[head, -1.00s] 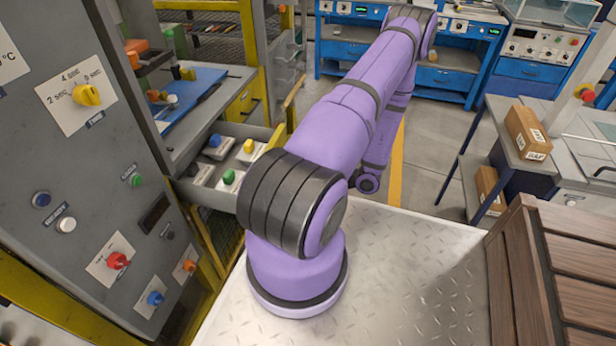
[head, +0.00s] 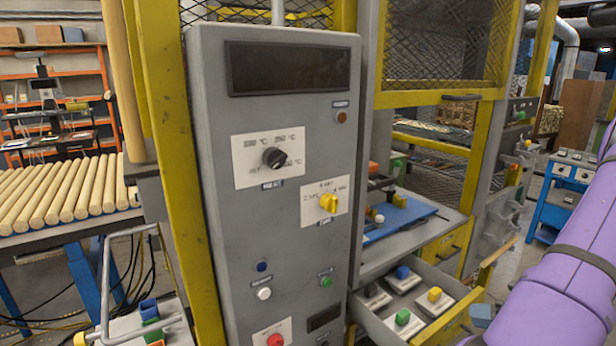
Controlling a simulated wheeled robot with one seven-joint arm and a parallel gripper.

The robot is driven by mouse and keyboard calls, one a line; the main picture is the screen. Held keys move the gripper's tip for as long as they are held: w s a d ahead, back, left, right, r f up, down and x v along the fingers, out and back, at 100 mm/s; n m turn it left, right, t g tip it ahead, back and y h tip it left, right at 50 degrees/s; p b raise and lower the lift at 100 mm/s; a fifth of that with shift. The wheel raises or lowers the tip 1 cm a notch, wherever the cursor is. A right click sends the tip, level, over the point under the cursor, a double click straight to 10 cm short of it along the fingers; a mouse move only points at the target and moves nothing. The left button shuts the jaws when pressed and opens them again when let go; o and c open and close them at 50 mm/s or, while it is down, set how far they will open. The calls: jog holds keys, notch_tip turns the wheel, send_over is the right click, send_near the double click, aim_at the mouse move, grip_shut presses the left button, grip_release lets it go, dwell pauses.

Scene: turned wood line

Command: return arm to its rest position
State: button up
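My purple arm shows only in part at the right edge of the head view. Its gripper is outside the picture, so its fingers and anything in them are hidden. A grey control panel (head: 222,150) stands upright in the middle, with a dark display (head: 290,68), a black knob (head: 274,157), a yellow knob (head: 328,203) and several small buttons. The arm is to the right of the panel, apart from it in the picture.
An open drawer (head: 455,312) with several coloured-button boxes juts out right of the panel. Yellow posts (head: 172,160) frame the machine. Wooden rods (head: 70,192) lie on a rack at left. A blue workbench (head: 560,190) stands behind at right.

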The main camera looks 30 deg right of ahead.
jog(key=w+a+r+n+g, duration=0.55)
jog(key=a+r+n, duration=0.35)
jog(key=r+n, duration=0.25)
jog(key=w+a+r+n+g, duration=0.5)
jog(key=w+a+r+n, duration=0.2)
jog(key=a+r+n, duration=0.4)
jog(key=s+a+r+n+t+h, duration=0.1)
jog(key=s+a+r+n+h, duration=0.2)
jog(key=s+a+r+n, duration=0.2)
jog(key=s+a+r+n+t+h, duration=0.2)
jog(key=s+a+r+n, duration=0.3)
jog(key=a+r+n, duration=0.6)
jog(key=r+n+h, duration=0.1)
jog(key=n, duration=0.3)
jog(key=shift+s+a+r+h, duration=0.2)
jog(key=shift+s+a+h, duration=0.05)
jog(key=shift+s+h, duration=0.15)
